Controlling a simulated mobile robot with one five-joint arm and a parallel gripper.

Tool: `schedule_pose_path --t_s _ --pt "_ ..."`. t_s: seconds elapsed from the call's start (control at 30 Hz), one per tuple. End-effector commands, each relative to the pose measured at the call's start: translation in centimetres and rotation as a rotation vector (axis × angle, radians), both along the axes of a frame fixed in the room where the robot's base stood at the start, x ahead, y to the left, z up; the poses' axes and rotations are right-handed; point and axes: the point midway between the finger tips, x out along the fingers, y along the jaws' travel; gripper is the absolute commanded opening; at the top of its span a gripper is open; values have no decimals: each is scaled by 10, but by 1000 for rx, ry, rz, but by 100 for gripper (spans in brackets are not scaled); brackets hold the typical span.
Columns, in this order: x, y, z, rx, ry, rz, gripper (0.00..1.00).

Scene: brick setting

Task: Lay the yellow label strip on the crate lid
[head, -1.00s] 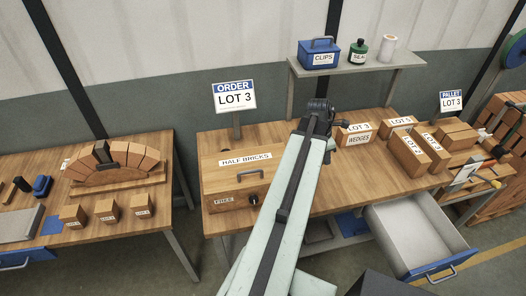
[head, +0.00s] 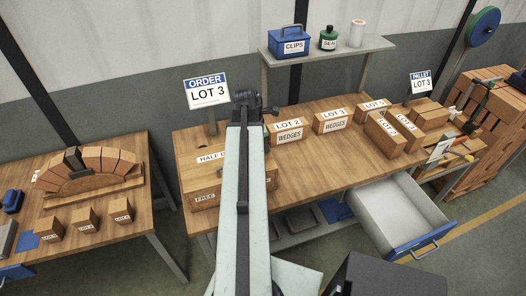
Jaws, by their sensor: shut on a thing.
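The wooden crate (head: 203,200) stands at the left end of the main bench. Its lid (head: 196,172) carries a white label, partly readable as "HALF BRICKS", and its front reads "FREE". My arm crosses in front of it and hides its middle and the lid's handle. My gripper (head: 247,98) is at the dark far end of the arm, above the bench and behind the crate in the picture. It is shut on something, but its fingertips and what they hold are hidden. I see no yellow label strip.
Boxes marked "LOT 2 WEDGES" (head: 288,131) and "LOT 3 WEDGES" (head: 332,121) stand right of my arm, with more boxes beyond. An open, empty drawer (head: 398,216) juts out at the front right. An order sign (head: 206,92) stands behind the crate. The bench's front middle is clear.

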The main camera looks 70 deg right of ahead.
Motion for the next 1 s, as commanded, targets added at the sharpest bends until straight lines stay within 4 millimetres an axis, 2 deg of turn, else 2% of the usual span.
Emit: schedule_pose_path --t_s 0.03,0.1,0.2,0.6,0.63,0.7,1.0 --pt "8 2 -1 0 0 3 0" --pt "8 2 -21 0 0 0 0" --pt "7 2 -39 0 0 0 0" --pt "8 2 -40 0 0 2 0" --pt "8 2 -40 0 0 2 14" --pt "8 2 -39 0 0 2 33" --pt "8 2 -38 0 0 3 33"
